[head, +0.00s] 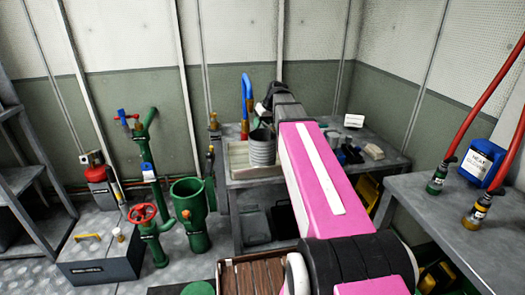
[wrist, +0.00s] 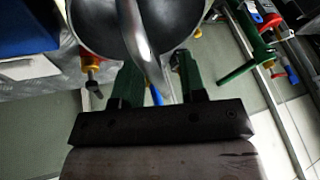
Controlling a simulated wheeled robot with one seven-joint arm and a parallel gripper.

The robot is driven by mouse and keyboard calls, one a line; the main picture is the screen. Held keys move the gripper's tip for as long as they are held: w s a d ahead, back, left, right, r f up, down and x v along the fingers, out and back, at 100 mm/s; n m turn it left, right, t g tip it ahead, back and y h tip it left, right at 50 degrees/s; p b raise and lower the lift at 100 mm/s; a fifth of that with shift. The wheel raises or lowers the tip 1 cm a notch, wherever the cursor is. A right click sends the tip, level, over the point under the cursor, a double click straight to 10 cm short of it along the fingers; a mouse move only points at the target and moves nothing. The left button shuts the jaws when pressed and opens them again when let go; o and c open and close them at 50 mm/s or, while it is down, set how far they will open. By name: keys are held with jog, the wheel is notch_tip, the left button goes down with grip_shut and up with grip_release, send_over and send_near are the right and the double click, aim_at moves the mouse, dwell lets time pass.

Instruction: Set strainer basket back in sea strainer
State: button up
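The strainer basket is a grey metal cylinder (head: 262,148) at the sink on the back bench. In the wrist view the open basket (wrist: 95,35) fills the top, its curved handle (wrist: 141,42) running down between my fingers. My gripper (wrist: 155,75) looks open, with a finger on each side of the handle and gaps showing. In the head view, my pink arm reaches over the bench and the fingertips are hard to make out. The sea strainer is probably the green, open-topped body (head: 188,196) on the floor left of the bench; its inside is mostly hidden.
A blue tap (head: 247,92) stands close behind the basket. A red handwheel valve (head: 142,213) and green pipes stand left of the strainer. A grey toolbox (head: 100,262) is at lower left. A wooden slatted crate (head: 258,278) sits in front. A right bench (head: 430,205) carries bottles and hoses.

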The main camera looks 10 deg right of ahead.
grip_shut()
jog(key=shift+r, duration=0.1)
